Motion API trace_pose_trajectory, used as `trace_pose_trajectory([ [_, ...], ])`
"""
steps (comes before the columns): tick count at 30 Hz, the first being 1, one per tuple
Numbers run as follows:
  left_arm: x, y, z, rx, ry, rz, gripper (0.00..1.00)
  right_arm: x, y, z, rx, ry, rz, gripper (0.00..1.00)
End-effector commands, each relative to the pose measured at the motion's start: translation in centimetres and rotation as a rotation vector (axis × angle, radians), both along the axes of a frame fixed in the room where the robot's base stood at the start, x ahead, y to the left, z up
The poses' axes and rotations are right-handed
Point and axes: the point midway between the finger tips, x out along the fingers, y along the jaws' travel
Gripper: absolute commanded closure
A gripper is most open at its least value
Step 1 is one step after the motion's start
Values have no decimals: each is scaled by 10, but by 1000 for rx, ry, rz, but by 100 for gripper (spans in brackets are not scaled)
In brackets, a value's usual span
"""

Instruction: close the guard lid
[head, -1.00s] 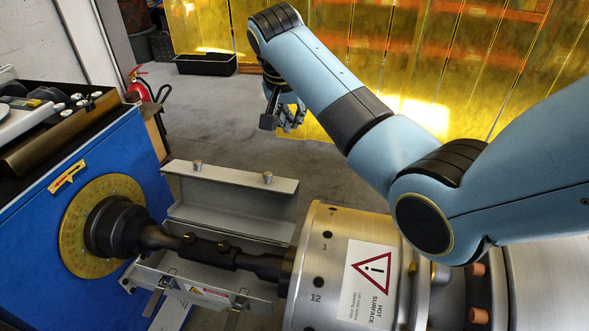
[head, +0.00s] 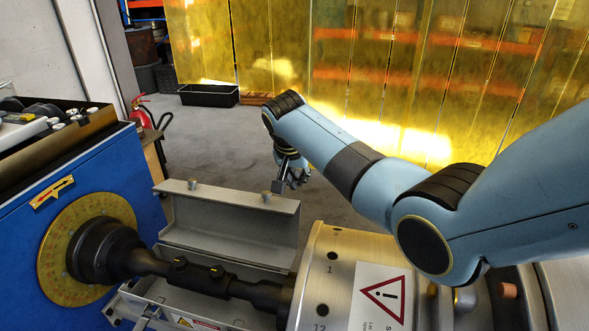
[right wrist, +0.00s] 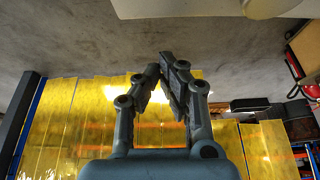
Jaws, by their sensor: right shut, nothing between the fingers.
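The guard lid (head: 225,222) is a grey metal trough-shaped cover with two round knobs on its upper edge. It stands open behind the dark rotor shaft (head: 150,264). The guard's lower part (head: 152,299), grey with a warning label, lies below the shaft and is partly cut off by the picture's bottom edge. My right gripper (head: 292,180) is shut and empty, by the lid's right end beyond the right knob; I see no clear contact. In the right wrist view its fingertips (right wrist: 165,66) meet. My left gripper is not in view.
A blue machine (head: 120,180) with a yellow dial (head: 52,260) stands at left. A red extinguisher (head: 141,117) and a black tray (head: 208,95) are behind. The grey floor beyond the lid is clear.

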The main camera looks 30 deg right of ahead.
Motion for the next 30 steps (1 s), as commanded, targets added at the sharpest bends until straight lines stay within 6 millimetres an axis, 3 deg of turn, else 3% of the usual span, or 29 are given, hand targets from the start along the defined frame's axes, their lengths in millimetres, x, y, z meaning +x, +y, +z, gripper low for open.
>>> trace_pose_trajectory([
  [2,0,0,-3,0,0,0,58,2,-2,-13,1,3,1,100],
  [6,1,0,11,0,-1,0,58,-13,16,-1,2,-1,2,100],
  [12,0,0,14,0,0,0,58,-22,25,1,0,0,1,100],
  [30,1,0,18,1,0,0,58,-24,25,6,-27,-25,0,100],
])
